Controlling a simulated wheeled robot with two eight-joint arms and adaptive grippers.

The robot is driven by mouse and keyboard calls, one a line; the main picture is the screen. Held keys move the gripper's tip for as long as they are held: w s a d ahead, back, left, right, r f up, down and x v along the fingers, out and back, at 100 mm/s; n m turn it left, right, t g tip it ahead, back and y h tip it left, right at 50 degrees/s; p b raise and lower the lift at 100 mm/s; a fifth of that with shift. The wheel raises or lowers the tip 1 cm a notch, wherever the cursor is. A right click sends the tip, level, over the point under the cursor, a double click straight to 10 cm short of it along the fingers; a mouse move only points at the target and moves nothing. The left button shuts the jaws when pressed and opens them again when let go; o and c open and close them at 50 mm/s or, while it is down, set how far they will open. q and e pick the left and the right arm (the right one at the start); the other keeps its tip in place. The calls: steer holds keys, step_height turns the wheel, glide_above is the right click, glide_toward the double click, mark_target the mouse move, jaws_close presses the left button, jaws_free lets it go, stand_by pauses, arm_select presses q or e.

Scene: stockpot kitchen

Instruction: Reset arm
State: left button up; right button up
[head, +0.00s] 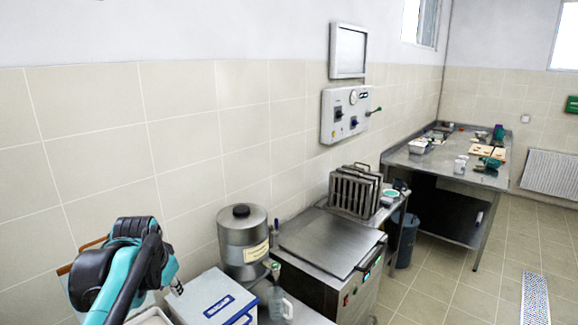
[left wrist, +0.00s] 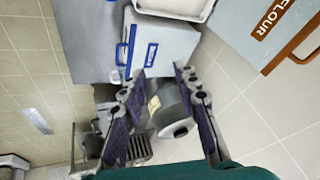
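My left arm comes in at the lower left of the head view, and its gripper (head: 176,288) is mostly hidden behind the arm links, with a dark tip showing beside the white and blue box (head: 212,299). In the left wrist view the two fingers of my left gripper (left wrist: 159,74) are spread apart with nothing between them. The steel canister (left wrist: 168,108) with a dark knob shows beyond the gap, apart from the fingers. My right arm and gripper show in neither view.
The steel canister (head: 243,245), a clear jug (head: 278,302) and a lidded steel machine (head: 332,243) line the wall. A rack (head: 354,192) stands behind the machine. A flour bin (left wrist: 272,32) is near my left gripper.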

arm_select(q)
steer(key=s+d+f+n+b, duration=0.1)
steer(key=s+d+f+b, duration=0.2)
steer(key=s+f, duration=0.3)
steer(key=s+d+f+n+t+h+b, duration=0.1)
steer(key=s+d+f+b, duration=0.2)
steer(key=s+f, duration=0.3)
steer(key=s+d+f+n+t+b, duration=0.1)
steer(key=s+d+f+b, duration=0.3)
steer(key=f, duration=0.9)
steer(key=s, duration=0.3)
steer(key=shift+d+f, duration=0.25)
